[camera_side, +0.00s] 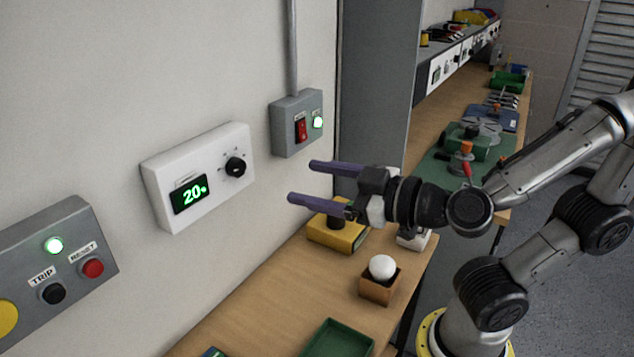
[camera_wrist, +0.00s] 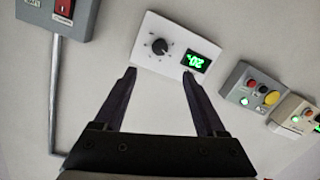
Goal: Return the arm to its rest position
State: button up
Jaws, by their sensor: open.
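My gripper (camera_side: 301,182) is open and empty, held in the air above the wooden bench in the side view. Its two long purple fingers point left toward the wall and stand apart. In the wrist view my gripper (camera_wrist: 158,76) faces the wall. The white dial box (camera_side: 200,175) reads 20 on a green display and has a black knob; in the wrist view the dial box (camera_wrist: 172,40) sits beyond the fingertips. The fingers look clear of it. The grey switch box (camera_side: 297,124) has a red rocker switch and a lit green lamp.
A grey panel (camera_side: 55,255) with TRIP and RESET buttons is on the wall at left. On the bench (camera_side: 270,310) are a yellow box (camera_side: 338,238), a wooden block with a white ball (camera_side: 381,268) and a green tray (camera_side: 338,340). A grey cabinet (camera_side: 375,80) stands behind.

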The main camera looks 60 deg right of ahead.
jog(key=shift+d, duration=0.1)
dwell(0.3)
jog(key=w+d+r+m+h, duration=0.1)
jog(key=d+r+m+h, duration=0.1)
jog(key=d+r, duration=0.2)
jog(key=s+d+f+m+g+y, duration=0.1)
jog(key=s+f+m+g, duration=0.1)
jog(key=s+f+g, duration=0.8)
jog(key=s+g, duration=0.1)
jog(key=s, duration=0.1)
jog(key=shift+s+d+f, duration=0.35)
jog(key=shift+d+f, duration=0.05)
dwell(1.4)
